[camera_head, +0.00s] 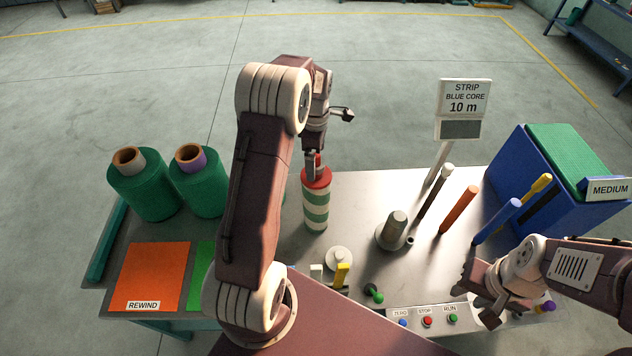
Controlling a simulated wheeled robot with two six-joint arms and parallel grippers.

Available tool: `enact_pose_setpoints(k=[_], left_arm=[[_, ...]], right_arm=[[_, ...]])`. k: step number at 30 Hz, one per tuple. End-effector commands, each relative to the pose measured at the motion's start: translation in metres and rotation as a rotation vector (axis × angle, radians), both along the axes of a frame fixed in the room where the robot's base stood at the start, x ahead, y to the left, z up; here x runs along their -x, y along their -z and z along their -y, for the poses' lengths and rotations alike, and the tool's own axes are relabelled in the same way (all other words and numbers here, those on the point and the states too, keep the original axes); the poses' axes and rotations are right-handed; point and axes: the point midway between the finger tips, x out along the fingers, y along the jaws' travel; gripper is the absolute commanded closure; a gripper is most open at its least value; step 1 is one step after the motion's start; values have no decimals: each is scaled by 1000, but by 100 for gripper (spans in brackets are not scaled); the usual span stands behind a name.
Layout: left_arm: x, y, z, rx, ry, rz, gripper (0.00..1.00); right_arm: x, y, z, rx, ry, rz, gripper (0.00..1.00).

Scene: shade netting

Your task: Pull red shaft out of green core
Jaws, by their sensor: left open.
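A green-and-white striped core (316,212) stands upright on the metal table, left of its middle. A red round top (318,179) with a small red stub, which looks like the end of the red shaft, sits on the core's upper end; any shaft inside is hidden. My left gripper (313,170) points down at the red top, with its fingers open around or beside the stub; I cannot tell if they touch it. My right gripper (474,292) is low over the table's front right, away from the core.
Green rolls (143,190) stand at the left behind an orange REWIND mat (155,274). A grey post (394,230), several coloured rods (459,209) and a sign (465,97) reading "STRIP BLUE CORE 10 m" stand right of the core. A blue box (545,190) is far right.

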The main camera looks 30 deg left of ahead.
Motion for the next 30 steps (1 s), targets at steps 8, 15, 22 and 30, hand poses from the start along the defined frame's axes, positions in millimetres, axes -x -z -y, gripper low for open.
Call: enact_pose_setpoints(k=[8,15,22,30], left_arm=[[0,1,0,0,0,0,0],[0,1,0,0,0,-1,0],[0,1,0,0,0,-1,19],[0,1,0,0,0,0,95]], right_arm=[[0,0,0,0,0,0,64],[0,-5,0,0,0,0,64],[0,-4,0,0,0,0,64],[0,-4,0,0,0,0,64]])
